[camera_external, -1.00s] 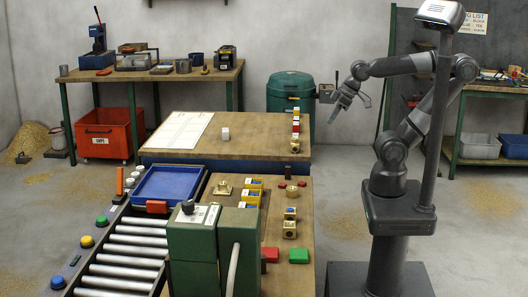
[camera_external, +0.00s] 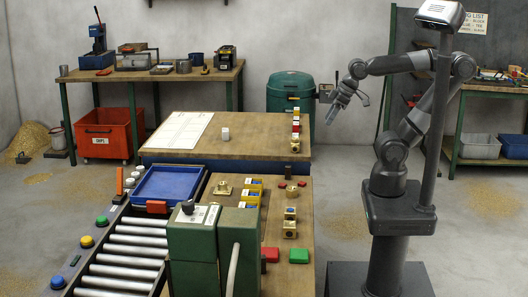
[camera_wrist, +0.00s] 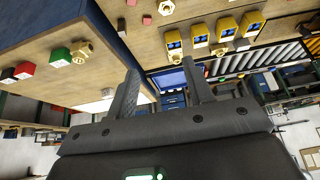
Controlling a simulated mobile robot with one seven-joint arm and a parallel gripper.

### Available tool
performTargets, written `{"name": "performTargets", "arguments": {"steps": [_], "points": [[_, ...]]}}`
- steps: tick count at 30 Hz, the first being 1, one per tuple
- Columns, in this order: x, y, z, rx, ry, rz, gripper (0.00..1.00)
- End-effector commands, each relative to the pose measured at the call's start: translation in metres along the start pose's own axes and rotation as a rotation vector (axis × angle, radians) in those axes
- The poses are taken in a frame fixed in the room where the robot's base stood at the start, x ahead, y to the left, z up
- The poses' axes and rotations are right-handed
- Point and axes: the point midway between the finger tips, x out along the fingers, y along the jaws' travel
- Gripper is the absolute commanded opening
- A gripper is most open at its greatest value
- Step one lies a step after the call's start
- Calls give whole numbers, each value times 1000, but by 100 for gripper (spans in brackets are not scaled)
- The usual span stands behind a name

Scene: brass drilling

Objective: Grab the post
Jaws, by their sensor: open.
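No single piece is clearly a post. A small pale upright piece (camera_external: 225,133) stands alone on the back bench. A brass fitting (camera_external: 295,146) sits at that bench's right edge; a brass fitting (camera_wrist: 83,51) shows at the left in the wrist view. On the front bench are a brass flanged piece (camera_external: 223,188) and a brass ring piece (camera_external: 291,191). My gripper touches none of them.
The back bench (camera_external: 255,150) is mostly clear, with a white sheet (camera_external: 180,132) on its left. A green barrel (camera_external: 290,92) stands behind.

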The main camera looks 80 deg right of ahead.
Motion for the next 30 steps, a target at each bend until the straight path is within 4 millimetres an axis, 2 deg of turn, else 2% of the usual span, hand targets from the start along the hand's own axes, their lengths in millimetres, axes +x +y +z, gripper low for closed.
{"name": "performTargets", "arguments": {"steps": [5,9,14,18,22,27,30], "points": [[2,-22,-43,-14,-47,-31,47],[9,-50,-84,-24,-92,-56,47],[24,-90,-126,-37,-143,-79,47],[42,-131,-157,-49,-187,-93,47],[63,-174,-180,-61,-229,-101,47],[95,-237,-199,-80,-282,-105,47],[116,-276,-204,-91,-313,-104,47]]}}
